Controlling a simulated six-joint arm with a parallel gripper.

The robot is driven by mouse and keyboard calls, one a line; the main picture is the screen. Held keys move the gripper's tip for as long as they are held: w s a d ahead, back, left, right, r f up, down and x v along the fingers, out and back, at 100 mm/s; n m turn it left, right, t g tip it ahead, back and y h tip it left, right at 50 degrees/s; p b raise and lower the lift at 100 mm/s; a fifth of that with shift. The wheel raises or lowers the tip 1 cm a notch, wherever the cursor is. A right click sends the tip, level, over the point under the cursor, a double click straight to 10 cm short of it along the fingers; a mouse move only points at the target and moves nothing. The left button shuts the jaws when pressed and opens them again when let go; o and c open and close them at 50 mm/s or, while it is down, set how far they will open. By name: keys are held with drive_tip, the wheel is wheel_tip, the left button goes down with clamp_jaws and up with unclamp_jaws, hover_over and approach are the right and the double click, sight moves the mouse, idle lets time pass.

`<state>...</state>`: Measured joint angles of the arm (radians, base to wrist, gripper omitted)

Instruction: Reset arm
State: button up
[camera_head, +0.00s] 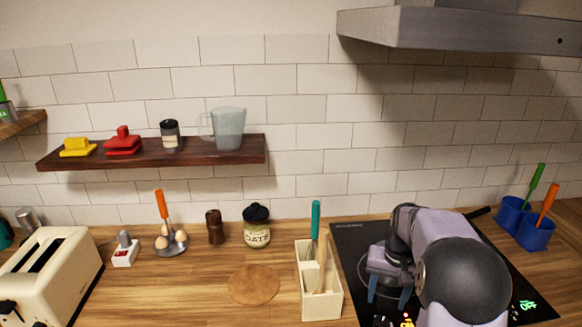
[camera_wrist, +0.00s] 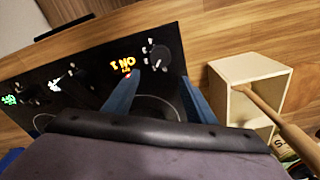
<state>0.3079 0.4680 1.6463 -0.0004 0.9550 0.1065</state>
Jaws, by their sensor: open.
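My gripper (camera_head: 391,290) is open and empty above the left part of the black cooktop (camera_head: 348,238). Its two blue fingers are spread apart in the wrist view (camera_wrist: 153,92), with the cooktop (camera_wrist: 85,62) and a lit orange display (camera_wrist: 122,65) beyond them. My arm bends over the cooktop from the right in the head view and hides much of its surface.
A cream utensil box (camera_head: 322,306) with a teal-handled tool (camera_head: 315,220) stands just left of the cooktop. A range hood (camera_head: 450,28) overhangs above. Blue cups (camera_head: 535,233) stand at the right. A toaster (camera_head: 50,275) and oats jar (camera_head: 257,228) stand left; a round wooden board (camera_head: 254,285) lies bare.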

drive_tip(key=shift+n+g, duration=0.4)
drive_tip(key=shift+g, duration=0.2)
drive_tip(key=s+f, duration=0.1)
drive_tip(key=s, duration=0.1)
drive_tip(key=s+a+f, duration=0.1)
drive_tip(key=f, duration=0.1)
drive_tip(key=s+f, duration=0.2)
drive_tip(key=shift+s+a+f, duration=0.1)
drive_tip(key=shift+s+a, duration=0.2)
drive_tip(key=shift+a, duration=0.1)
drive_tip(key=s+a+n+g, duration=0.1)
drive_tip(key=s+a, duration=0.4)
drive_tip(key=s, duration=0.4)
drive_tip(key=s+a+n, duration=0.1)
drive_tip(key=s+a, duration=0.3)
drive_tip(key=s, duration=0.5)
drive_tip(key=shift+w+a+r+n+t, duration=0.35)
drive_tip(key=shift+w+a+r+n, duration=0.2)
drive_tip(key=shift+a, duration=0.25)
drive_tip(key=shift+w+a+r+n+t, duration=0.4)
drive_tip(key=shift+a+r, duration=0.2)
drive_tip(key=shift+a, duration=0.2)
